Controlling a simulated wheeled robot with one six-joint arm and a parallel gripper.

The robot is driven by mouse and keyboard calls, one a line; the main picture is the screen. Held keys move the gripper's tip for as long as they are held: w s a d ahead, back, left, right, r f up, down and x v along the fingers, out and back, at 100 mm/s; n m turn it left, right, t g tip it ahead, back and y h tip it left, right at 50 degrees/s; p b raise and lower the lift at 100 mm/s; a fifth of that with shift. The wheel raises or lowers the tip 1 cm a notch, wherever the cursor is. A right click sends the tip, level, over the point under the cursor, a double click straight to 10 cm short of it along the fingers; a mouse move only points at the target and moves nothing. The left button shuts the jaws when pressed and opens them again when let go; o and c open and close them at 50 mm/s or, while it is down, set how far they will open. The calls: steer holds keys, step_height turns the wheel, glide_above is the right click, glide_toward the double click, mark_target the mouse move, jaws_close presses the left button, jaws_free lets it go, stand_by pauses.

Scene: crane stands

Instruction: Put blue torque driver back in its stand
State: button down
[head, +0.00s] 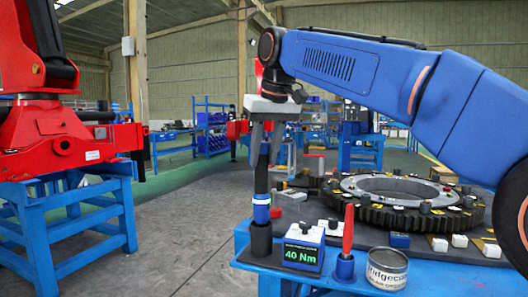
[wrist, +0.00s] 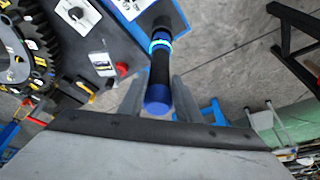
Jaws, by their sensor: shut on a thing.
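The blue torque driver (head: 262,205) has a dark shaft, a blue collar and a pale glowing ring. It stands upright at the table's front left corner, its upper part between the fingers of my gripper (head: 262,150). A dark cylindrical stand (head: 261,240) is directly under it. I cannot tell whether the driver's lower end is inside the stand or just above it. In the wrist view the driver's blue top end (wrist: 158,102) lies between the two fingers of my gripper (wrist: 158,98), with its glowing ring (wrist: 160,44) farther off. My gripper is shut on the driver.
A readout box (head: 302,250) showing 40 Nm, a red-handled tool (head: 348,230) in a blue holder and a round tin (head: 387,268) stand close to the right. Behind them is a large dark gear ring (head: 405,215). Floor lies free left of the table.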

mark_target(264, 167)
steer(key=shift+f, duration=1.95)
steer(key=c, duration=1.2)
jaws_free()
steer(key=shift+f, duration=0.1)
steer(key=shift+v, duration=2.55)
